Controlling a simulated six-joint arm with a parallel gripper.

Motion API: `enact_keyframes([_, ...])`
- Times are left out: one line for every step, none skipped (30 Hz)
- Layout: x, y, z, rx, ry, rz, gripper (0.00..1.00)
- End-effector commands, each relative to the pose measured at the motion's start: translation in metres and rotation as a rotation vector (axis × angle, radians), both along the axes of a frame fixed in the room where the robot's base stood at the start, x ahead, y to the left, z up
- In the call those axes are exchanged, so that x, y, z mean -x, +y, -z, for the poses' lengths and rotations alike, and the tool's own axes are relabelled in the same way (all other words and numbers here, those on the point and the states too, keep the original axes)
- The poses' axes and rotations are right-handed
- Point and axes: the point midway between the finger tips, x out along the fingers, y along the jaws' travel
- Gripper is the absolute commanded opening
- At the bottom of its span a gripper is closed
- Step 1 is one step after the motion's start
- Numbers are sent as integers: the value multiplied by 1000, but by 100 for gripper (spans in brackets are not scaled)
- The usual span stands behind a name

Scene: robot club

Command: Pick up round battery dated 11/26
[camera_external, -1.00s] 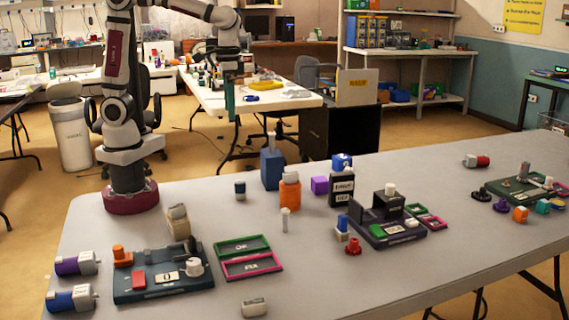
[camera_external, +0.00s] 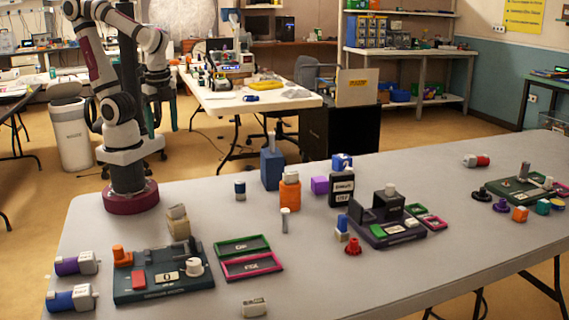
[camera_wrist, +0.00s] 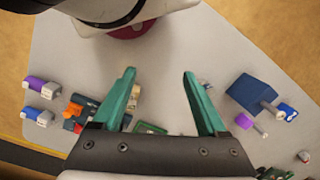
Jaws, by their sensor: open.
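My gripper (camera_wrist: 158,76) is open and empty, with two green fingers, high above the table in the wrist view. No 11/26 date can be read on anything, so I cannot tell which object is the named round battery. Small round battery-like pieces stand upright on the table: a dark blue and grey cylinder (camera_external: 240,189) and a slim white cylinder (camera_external: 285,220). A purple cylinder with a grey end (camera_external: 77,263) and a blue one (camera_external: 72,298) lie at the left; they also show in the wrist view, purple (camera_wrist: 40,84) and blue (camera_wrist: 38,116). A red and white cylinder (camera_external: 476,161) lies far right.
A dark board (camera_external: 160,280) with blocks and a knob sits front left, beside green (camera_external: 242,245) and pink (camera_external: 250,264) trays. A tall blue block (camera_external: 272,168), orange bottle (camera_external: 290,194) and black bottle (camera_external: 341,188) stand mid-table. The front centre is largely clear.

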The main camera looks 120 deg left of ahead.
Motion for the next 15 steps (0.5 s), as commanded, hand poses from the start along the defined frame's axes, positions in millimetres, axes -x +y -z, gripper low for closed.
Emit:
enact_keyframes([-4,2,4,48,53,-152,76])
enact_keyframes([-8,4,6,91,94,-280,76])
enact_keyframes([-16,8,11,161,150,-481,76])
enact_keyframes([-23,13,16,222,195,-643,76])
enact_keyframes([-32,20,21,285,238,-811,76])
enact_keyframes([-43,34,30,377,294,-1036,76])
enact_keyframes([-51,47,37,451,336,-1207,76])
enact_keyframes([-58,62,46,530,376,-1377,76])
enact_keyframes([-65,86,59,643,427,-1596,76])
enact_keyframes([-68,105,69,730,463,-1750,76])
enact_keyframes([-68,124,80,818,496,-1892,76])
enact_keyframes([-66,148,93,932,533,-2058,76])
enact_keyframes([-62,164,103,1012,557,-2163,76])
enact_keyframes([-58,179,112,1087,577,-2254,76])
enact_keyframes([-52,194,122,1174,599,-2348,76])
